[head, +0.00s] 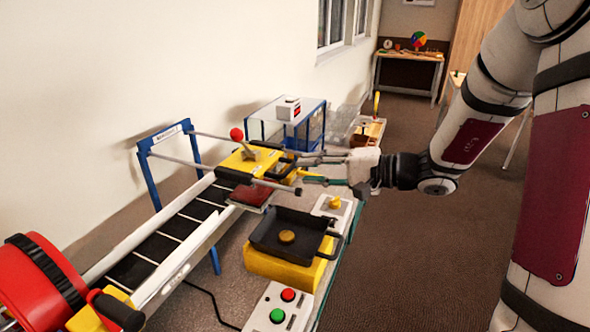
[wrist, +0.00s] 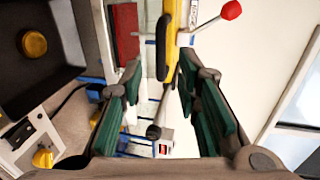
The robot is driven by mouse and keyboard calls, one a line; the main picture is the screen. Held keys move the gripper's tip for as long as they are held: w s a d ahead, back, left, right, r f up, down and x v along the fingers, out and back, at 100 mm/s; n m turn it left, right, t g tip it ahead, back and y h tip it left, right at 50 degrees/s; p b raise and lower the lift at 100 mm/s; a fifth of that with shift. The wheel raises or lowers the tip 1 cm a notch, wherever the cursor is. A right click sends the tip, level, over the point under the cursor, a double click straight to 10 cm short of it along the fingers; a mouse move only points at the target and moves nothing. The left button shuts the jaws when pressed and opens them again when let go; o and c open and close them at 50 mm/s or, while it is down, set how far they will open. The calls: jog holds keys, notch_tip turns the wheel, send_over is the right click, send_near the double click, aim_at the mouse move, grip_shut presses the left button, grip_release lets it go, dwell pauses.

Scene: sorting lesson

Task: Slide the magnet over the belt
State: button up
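A yellow carriage (head: 250,159), apparently the magnet unit, sits on two grey rails above the far end of the belt. It has black bars and a red-ball lever (head: 236,134). In the wrist view, its yellow edge (wrist: 172,52) and black bar (wrist: 163,46) lie ahead of my fingers. The black belt (head: 164,241) has white stripes and runs toward the lower left. My gripper (head: 308,168) is right of the carriage. The wrist view shows its green-padded fingers (wrist: 158,85) open and apart, with no grip on the carriage. The carriage's underside is hidden.
A dark red plate (head: 252,195) lies beside the belt's far end. A black pan (head: 275,240) holding a brass disc stands on a yellow block. A red drum (head: 35,285) is at lower left. Rail ends (head: 298,191) and a blue-framed tank (head: 268,125) are near my gripper.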

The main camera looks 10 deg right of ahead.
jog(key=v, duration=0.6)
jog(key=shift+d+f, duration=0.1)
jog(key=c, duration=0.6)
jog(key=shift+f+p, duration=0.25)
jog(key=shift+p, duration=0.15)
grip_shut()
jog(key=t+y+p, duration=0.2)
jog(key=p, duration=0.4)
send_near(271, 180)
jog(key=x, duration=0.7)
